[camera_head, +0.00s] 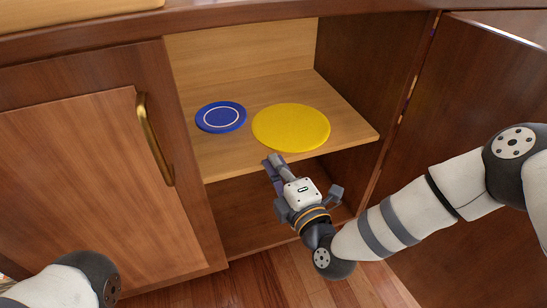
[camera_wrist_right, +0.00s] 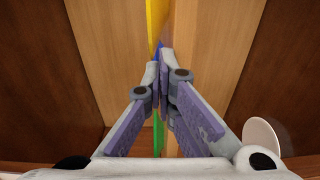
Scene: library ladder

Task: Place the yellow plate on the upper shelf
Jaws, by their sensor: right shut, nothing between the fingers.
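The yellow plate (camera_head: 291,127) lies flat on the upper shelf (camera_head: 235,160) of the open cabinet, its right part near the shelf's front edge. In the right wrist view it shows as a thin yellow edge (camera_wrist_right: 156,22). My right gripper (camera_head: 272,161) is shut and empty, just in front of the shelf edge and below the plate in the picture. Its closed fingertips also show in the right wrist view (camera_wrist_right: 163,62). My left gripper is out of view; only part of that arm shows at the lower left.
A blue plate (camera_head: 221,117) with a white ring lies left of the yellow one. A closed door (camera_head: 100,170) with a brass handle (camera_head: 154,140) is at left. An open door (camera_head: 470,100) stands at right. A green object (camera_wrist_right: 158,136) shows partly behind my fingers.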

